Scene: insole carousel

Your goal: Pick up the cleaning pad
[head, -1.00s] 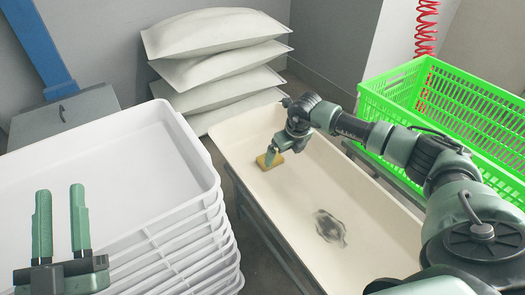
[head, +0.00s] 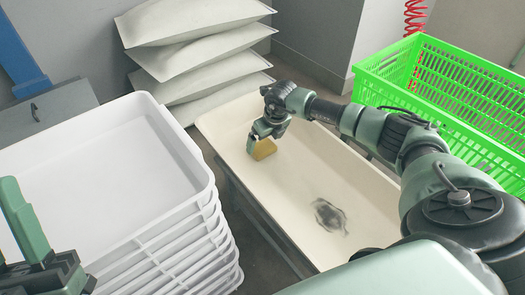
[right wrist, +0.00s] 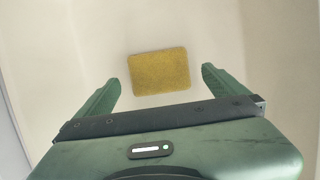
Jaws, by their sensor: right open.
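The cleaning pad (head: 265,149) is a yellow, flat, rectangular pad in the far part of the cream tray-like table (head: 290,200). It also shows whole in the right wrist view (right wrist: 159,70), lying between and slightly beyond the fingertips. My right gripper (head: 257,143) is over the pad and partly hides it in the head view. In the right wrist view its fingers (right wrist: 161,76) are spread wide, one on each side of the pad, with gaps to both edges. My left gripper (head: 12,225) is cut off by the left edge, with one finger clear and only a sliver of the other.
A dark smudge (head: 329,215) marks the tray surface. A stack of white trays (head: 135,240) stands left of it, and a green crate (head: 450,110) stands to the right. Several pale sacks (head: 200,58) are piled behind. The tray surface around the pad is clear.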

